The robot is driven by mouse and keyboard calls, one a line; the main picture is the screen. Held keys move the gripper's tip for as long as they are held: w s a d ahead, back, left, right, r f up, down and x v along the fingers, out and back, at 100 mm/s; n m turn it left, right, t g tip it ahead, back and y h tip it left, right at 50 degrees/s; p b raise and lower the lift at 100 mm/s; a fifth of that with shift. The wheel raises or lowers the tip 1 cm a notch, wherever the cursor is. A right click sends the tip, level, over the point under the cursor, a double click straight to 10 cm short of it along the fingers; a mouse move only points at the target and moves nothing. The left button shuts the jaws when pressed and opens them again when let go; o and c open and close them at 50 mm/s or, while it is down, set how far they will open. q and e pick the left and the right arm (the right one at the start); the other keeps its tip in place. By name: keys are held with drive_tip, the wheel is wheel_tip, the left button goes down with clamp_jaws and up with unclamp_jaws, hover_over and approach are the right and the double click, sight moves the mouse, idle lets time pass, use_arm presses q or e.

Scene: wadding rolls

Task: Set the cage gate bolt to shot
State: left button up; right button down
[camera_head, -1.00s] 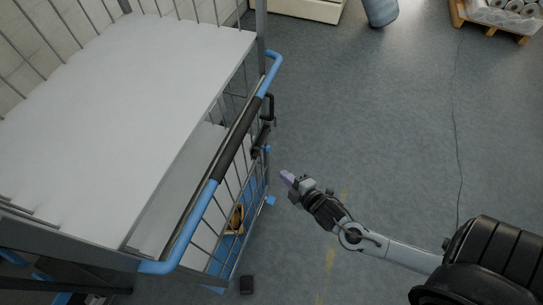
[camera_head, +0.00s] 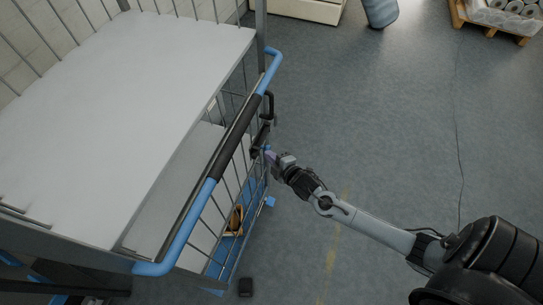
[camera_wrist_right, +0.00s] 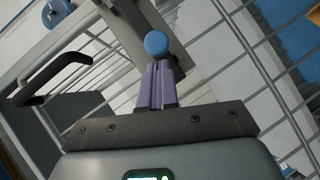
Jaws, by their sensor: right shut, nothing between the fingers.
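The wire cage gate (camera_head: 215,215) stands at the front of the blue-and-grey trolley. The gate bolt shows as a small blue round knob (camera_wrist_right: 156,43) in the right wrist view, in front of a grey plate. My right gripper (camera_head: 271,156) is at the right edge of the gate. Its purple fingers (camera_wrist_right: 156,84) are shut together and empty, with their tips right below the knob in the picture. I cannot tell whether they touch it. The fingers partly hide the bolt in the head view, and its rod position is unclear. My left gripper is not in view.
A black handle (camera_wrist_right: 48,75) is left of the fingers; it also shows in the head view (camera_head: 270,103). A blue push bar with a black grip (camera_head: 238,137) runs above the gate. White shelves (camera_head: 110,100) lie behind.

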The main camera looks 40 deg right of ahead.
drive_tip(key=shift+w+d+f, duration=0.2)
drive_tip(key=shift+w+d, duration=0.05)
drive_tip(key=d, duration=0.1)
drive_tip(key=w+d, duration=0.1)
drive_tip(key=d, duration=0.1)
drive_tip(key=w+d+p, duration=0.1)
drive_tip(key=shift+w+d, duration=0.1)
drive_tip(key=shift+d, duration=0.2)
idle(0.3)
drive_tip(key=a+r+p+v, duration=0.1)
drive_tip(key=p+v, duration=0.3)
drive_tip(key=v, duration=0.9)
drive_tip(key=shift+w+a, duration=0.35)
drive_tip(key=shift+a, duration=0.3)
